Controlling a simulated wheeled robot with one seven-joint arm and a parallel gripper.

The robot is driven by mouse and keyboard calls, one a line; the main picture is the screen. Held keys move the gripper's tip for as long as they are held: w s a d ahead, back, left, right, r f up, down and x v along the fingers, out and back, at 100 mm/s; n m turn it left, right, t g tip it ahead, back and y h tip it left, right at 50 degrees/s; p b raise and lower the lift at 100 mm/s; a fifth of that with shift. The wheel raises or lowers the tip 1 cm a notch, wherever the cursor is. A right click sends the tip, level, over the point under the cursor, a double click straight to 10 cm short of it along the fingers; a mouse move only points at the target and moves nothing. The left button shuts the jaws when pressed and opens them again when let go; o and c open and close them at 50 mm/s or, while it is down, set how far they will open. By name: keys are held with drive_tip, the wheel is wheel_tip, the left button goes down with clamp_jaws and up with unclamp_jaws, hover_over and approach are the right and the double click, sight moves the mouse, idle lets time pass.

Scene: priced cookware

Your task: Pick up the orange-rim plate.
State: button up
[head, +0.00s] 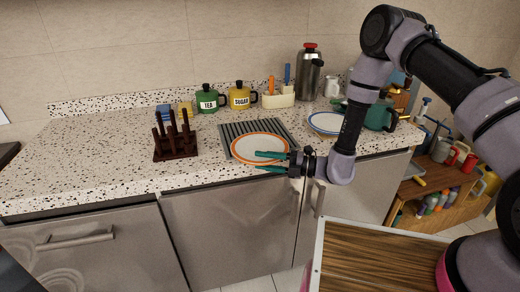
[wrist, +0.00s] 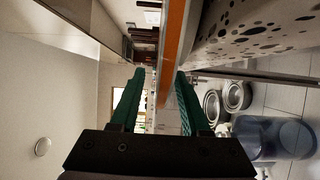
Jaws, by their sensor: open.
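The orange-rim plate (head: 258,145) is white with an orange border and lies on a grey ribbed mat (head: 234,128) near the counter's front edge. In the wrist view it shows edge-on as an orange strip (wrist: 172,45) that runs between the finger lines. My gripper (head: 257,161) is open at the plate's front right. Its upper teal finger overlaps the plate, and its lower finger shows just below the near rim. In the wrist view the gripper (wrist: 160,74) has its two fingers apart, with the strip closer to the right one. I cannot tell whether either finger touches the plate.
A blue-rim plate (head: 325,123) lies to the right on the counter. A dark wooden rack (head: 175,140) stands to the left. The counter's left part is clear.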

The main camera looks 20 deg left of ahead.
clamp_jaws()
idle(1.4)
